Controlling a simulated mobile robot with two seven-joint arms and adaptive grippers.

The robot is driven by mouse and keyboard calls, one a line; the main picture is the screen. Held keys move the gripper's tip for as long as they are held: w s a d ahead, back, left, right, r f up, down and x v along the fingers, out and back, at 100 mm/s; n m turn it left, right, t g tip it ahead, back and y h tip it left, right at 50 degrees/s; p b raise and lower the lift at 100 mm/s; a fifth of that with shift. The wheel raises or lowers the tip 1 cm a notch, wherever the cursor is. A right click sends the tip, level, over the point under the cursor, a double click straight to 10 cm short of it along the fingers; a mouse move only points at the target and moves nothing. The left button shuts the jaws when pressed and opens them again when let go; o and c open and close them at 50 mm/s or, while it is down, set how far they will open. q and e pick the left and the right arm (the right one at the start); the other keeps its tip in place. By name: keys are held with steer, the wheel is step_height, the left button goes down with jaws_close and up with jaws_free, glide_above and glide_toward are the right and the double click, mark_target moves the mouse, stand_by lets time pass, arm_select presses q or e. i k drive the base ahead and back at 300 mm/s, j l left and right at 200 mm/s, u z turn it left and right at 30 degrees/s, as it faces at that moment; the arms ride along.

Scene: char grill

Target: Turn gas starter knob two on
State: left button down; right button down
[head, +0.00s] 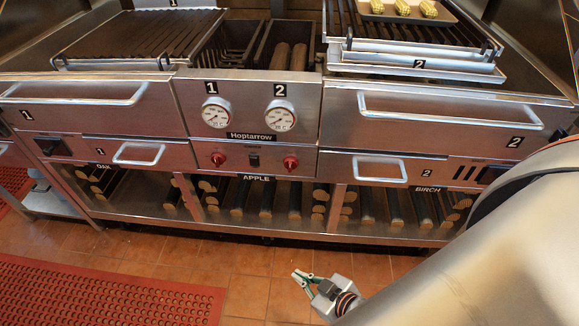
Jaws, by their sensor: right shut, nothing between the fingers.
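Two red knobs sit on the steel front panel. The right one, under gauge 2, is knob two (290,162); the left one, under gauge 1, is the other red knob (218,158). I cannot tell the setting of either knob. My right gripper (301,275) shows low in the head view, over the tiled floor, below and apart from knob two. It is shut and empty. My left gripper is not in view.
A dark switch (254,161) sits between the knobs. Drawer handles (379,168) stick out on both sides. Wood logs (265,200) fill the shelf below. A corn tray (392,10) rests on the right grill. A red mat (105,292) lies on the floor.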

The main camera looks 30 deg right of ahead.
mark_target(291, 162)
steer(key=z, duration=0.65)
steer(key=k+l+z, duration=0.1)
steer(key=z, duration=0.35)
steer(key=l+z, duration=0.3)
steer(key=z, duration=0.2)
steer(key=l, duration=0.4)
